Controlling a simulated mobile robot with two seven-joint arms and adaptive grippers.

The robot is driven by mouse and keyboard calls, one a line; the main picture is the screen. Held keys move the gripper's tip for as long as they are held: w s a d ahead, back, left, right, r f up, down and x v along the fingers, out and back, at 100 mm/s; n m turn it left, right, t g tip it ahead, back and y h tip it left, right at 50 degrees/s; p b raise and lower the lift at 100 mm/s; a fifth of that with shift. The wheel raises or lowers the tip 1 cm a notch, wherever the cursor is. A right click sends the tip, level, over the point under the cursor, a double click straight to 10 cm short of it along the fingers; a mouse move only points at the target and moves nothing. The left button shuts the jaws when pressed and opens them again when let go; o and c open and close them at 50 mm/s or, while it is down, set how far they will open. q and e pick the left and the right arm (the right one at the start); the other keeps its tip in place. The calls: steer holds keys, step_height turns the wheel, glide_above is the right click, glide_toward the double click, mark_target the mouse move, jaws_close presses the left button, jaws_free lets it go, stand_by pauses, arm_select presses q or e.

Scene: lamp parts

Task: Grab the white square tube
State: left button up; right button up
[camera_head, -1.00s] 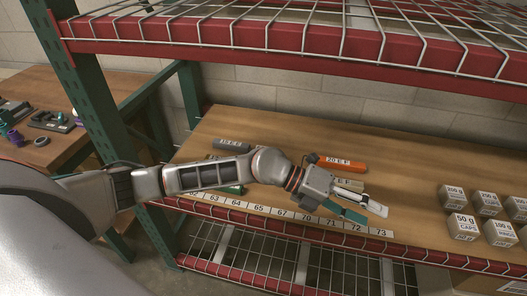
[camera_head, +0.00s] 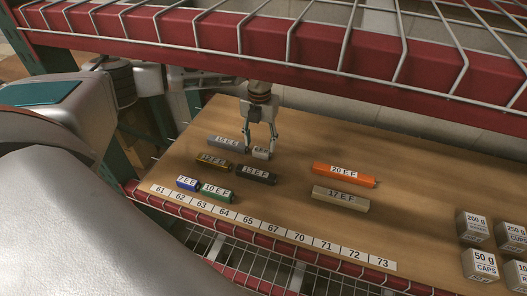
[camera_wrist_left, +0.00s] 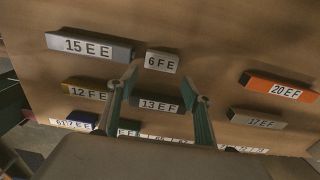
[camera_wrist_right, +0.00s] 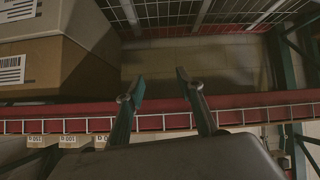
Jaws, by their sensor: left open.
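The white square tube (camera_head: 261,153), a short pale block labelled 6 F E, lies on the wooden shelf behind the black tube. It also shows in the left wrist view (camera_wrist_left: 162,61). My left gripper (camera_head: 259,147) points down over it, open, with its fingers to either side of the tube in the head view. In the left wrist view the tube shows between and just beyond the fingertips (camera_wrist_left: 162,72). Whether the fingers touch it cannot be told. My right gripper (camera_wrist_right: 159,84) is open and empty in the right wrist view, away from the tubes.
A grey tube (camera_head: 226,142), brown tube (camera_head: 214,163) and black tube (camera_head: 258,175) lie close by. Orange (camera_head: 343,174) and beige (camera_head: 340,199) tubes lie right. Blue (camera_head: 187,183) and green (camera_head: 217,193) tubes are in front. A red upper shelf beam (camera_head: 300,65) hangs above.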

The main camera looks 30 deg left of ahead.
mark_target(260, 153)
arm_select(q)
steer(key=shift+w+f+b, duration=0.15)
steer(key=shift+f+b, duration=0.2)
steer(key=shift+f, duration=2.45)
steer(key=c, duration=0.9)
